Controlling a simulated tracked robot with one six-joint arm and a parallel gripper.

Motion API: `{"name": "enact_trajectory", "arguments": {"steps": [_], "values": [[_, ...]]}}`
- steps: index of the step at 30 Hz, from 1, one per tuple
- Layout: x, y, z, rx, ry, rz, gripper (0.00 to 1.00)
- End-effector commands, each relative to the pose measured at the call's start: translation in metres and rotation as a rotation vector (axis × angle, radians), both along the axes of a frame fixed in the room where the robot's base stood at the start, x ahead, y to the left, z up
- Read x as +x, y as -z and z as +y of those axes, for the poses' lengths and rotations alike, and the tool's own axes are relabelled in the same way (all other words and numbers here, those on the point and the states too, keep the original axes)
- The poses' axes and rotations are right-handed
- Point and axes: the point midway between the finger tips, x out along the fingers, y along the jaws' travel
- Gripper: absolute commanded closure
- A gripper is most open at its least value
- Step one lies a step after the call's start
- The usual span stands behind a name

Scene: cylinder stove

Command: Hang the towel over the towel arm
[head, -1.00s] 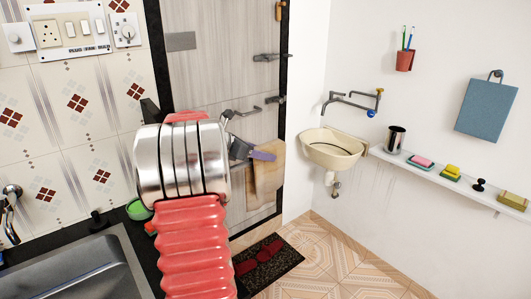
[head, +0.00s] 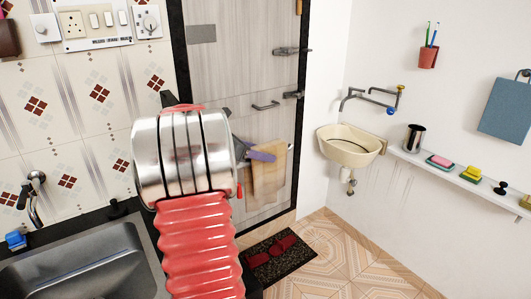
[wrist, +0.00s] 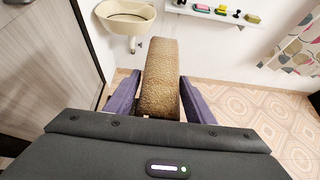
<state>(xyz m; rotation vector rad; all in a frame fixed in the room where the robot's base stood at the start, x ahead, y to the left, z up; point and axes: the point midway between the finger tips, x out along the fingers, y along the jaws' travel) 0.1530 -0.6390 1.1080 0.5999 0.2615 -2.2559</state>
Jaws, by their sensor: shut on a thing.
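A tan towel (head: 268,178) hangs from my gripper (head: 260,155) in the head view, in front of the grey door. In the wrist view, the purple fingers of my gripper (wrist: 160,85) are closed on both sides of the towel (wrist: 160,65), which fills the space between them. My arm hides part of the gripper in the head view. A horizontal metal bar (head: 265,106) is on the door, above the towel and apart from it in the picture. I cannot tell whether this bar is the towel arm.
A cream basin (head: 350,145) with taps stands in the corner right of the door. A shelf (head: 425,162) with a steel cup and soaps runs along the right wall. A sink (head: 80,265) is at lower left. A dark mat (head: 278,257) lies on open tiled floor.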

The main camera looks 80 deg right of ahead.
Motion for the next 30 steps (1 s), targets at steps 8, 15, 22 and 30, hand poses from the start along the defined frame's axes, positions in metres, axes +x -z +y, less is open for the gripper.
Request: {"name": "enact_trajectory", "arguments": {"steps": [8, 15, 22, 30], "values": [[0.003, 0.016, 0.003, 0.002, -0.001, 0.001, 0.88], [0.003, 0.026, 0.003, 0.001, -0.001, 0.000, 0.88], [0.003, 0.029, 0.004, 0.004, -0.002, 0.001, 0.88], [0.003, 0.032, 0.004, 0.009, -0.001, 0.002, 0.38]]}}
